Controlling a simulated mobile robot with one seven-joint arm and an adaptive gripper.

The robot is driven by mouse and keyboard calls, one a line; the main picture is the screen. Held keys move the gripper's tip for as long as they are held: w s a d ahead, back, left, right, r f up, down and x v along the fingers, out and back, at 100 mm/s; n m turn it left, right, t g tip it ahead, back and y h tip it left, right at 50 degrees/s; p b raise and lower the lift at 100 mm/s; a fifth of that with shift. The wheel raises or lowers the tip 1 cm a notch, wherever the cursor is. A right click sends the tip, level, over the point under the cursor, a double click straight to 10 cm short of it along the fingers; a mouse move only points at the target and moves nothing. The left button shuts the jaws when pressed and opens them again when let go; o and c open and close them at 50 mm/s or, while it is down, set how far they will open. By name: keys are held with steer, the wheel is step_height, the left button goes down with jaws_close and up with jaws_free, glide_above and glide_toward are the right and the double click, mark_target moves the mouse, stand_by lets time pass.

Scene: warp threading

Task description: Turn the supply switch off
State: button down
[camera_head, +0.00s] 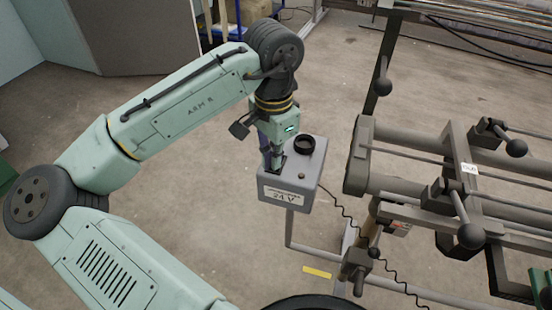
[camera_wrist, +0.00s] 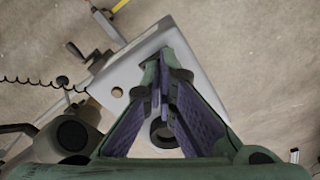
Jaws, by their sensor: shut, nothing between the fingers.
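The supply is a grey box (camera_head: 312,176) with a label on its front that shows 24 V. It also fills the middle of the wrist view (camera_wrist: 128,73). A black ring-shaped part (camera_head: 307,144) stands on its top, seen between my fingers in the wrist view (camera_wrist: 161,138). A small brass button (camera_wrist: 117,92) sits on the top face. My gripper (camera_head: 277,166) points down at the left part of the box top, its tips (camera_wrist: 165,56) shut and empty. The switch cannot be made out; my fingertips cover that spot. I cannot tell whether they touch it.
A metal frame with bars and black ball-ended levers (camera_head: 471,236) stands close to the right of the box. A coiled black cable (camera_head: 352,222) runs from the box toward it. A yellow strip (camera_head: 317,272) lies low in front. Open concrete floor (camera_head: 330,90) lies behind.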

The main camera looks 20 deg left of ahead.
step_height(320, 180, up, 7)
steer(key=p, duration=0.7)
steer(key=shift+f, duration=0.1)
stand_by(0.6)
